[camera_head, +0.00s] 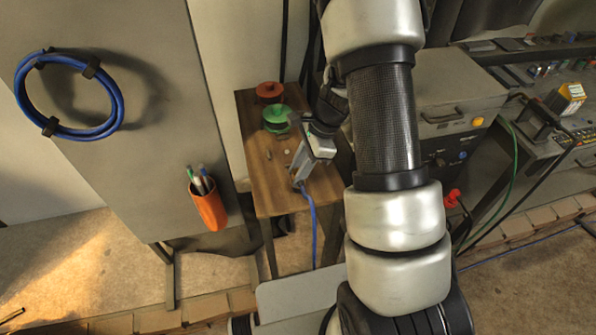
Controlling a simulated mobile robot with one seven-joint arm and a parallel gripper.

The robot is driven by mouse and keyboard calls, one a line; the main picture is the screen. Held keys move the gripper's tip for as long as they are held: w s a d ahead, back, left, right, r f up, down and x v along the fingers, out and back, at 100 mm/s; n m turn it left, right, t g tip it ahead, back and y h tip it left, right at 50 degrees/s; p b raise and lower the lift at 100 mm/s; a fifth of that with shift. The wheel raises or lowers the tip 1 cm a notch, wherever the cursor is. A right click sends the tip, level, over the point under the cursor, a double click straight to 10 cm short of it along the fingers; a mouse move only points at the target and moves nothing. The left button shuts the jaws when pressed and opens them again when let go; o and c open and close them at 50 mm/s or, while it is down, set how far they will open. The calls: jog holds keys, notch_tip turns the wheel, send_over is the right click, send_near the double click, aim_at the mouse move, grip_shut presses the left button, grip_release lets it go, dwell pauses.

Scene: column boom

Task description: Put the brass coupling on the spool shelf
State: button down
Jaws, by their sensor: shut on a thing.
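The spool shelf (257,188) is a small brown wooden stand with a red spool (269,92) and a green spool (276,119) at its back. My gripper (298,181) is over the right front part of its top, pointing down and toward the front. It is shut on the upper end of a blue hose (312,222), which hangs past the front edge toward the floor. No brass coupling shows clearly; the fingers hide whatever is at the hose's end. I cannot tell whether the gripper touches the wood.
Two small pieces, one thin (268,155) and one round (287,152), lie on the wooden top. An orange cup (208,206) with pens hangs on the grey panel (150,110) at left. A grey cabinet (445,105) stands at right. The shelf's left front is bare.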

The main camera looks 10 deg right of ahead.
jog(key=shift+f, duration=0.1)
jog(key=shift+f, duration=0.15)
jog(key=c, duration=1.5)
grip_release()
jog(key=shift+o, duration=0.2)
